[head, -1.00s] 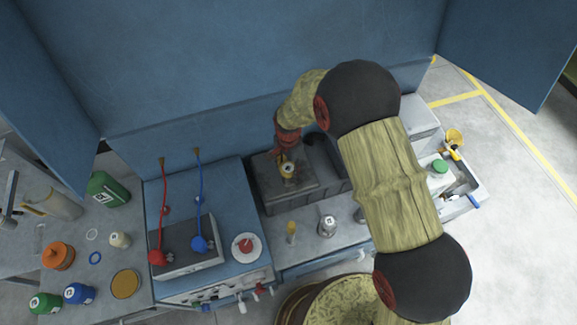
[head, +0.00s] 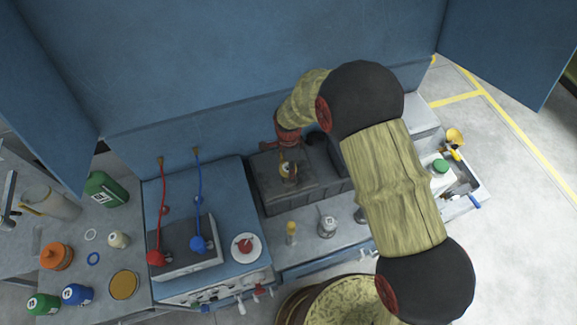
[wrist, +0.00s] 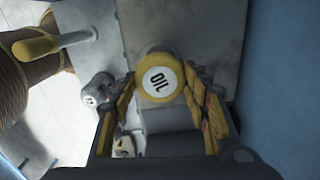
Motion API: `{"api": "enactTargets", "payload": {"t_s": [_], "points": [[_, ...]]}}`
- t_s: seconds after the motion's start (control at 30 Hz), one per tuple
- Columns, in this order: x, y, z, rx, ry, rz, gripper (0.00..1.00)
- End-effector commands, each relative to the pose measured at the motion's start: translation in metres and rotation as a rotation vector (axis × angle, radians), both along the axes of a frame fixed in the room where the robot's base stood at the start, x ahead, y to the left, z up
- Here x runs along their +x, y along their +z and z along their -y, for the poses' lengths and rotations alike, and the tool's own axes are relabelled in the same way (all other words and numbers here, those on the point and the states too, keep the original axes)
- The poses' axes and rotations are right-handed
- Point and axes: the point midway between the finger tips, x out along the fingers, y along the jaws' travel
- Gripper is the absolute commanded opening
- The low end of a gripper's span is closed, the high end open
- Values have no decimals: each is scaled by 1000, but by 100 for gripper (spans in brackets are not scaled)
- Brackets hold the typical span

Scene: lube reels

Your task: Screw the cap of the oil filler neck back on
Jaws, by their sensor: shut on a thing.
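The yellow cap (wrist: 160,79) has a white disc marked OIL and faces my wrist camera. It sits between the two yellow-padded fingers of my gripper (wrist: 163,92), which is shut on it. In the head view, my gripper (head: 286,160) is over the grey box-like unit at the back of the bench, with the cap (head: 288,171) just below it. A grey round collar shows behind the cap in the wrist view, probably the filler neck. I cannot tell whether the cap touches the neck or how its thread sits.
A grey unit (head: 270,192) lies under my gripper, with the blue back wall close behind. A yellow-handled tool (head: 291,230) and a small grey can (head: 327,226) stand in front. A blue cabinet with red and blue hoses is at left.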

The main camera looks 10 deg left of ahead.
Motion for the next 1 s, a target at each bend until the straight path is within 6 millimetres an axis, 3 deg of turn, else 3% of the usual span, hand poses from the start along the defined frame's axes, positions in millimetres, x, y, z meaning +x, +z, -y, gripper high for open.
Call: {"api": "enactTargets", "payload": {"t_s": [0.27,0.47,0.5,0.83,1.0], "points": [[0,-1,0,0,-145,1,22],[0,0,0,0,-159,1,22],[0,0,0,0,-158,1,48],[0,0,0,0,-157,0,67],[0,0,0,0,-157,0,68]]}}
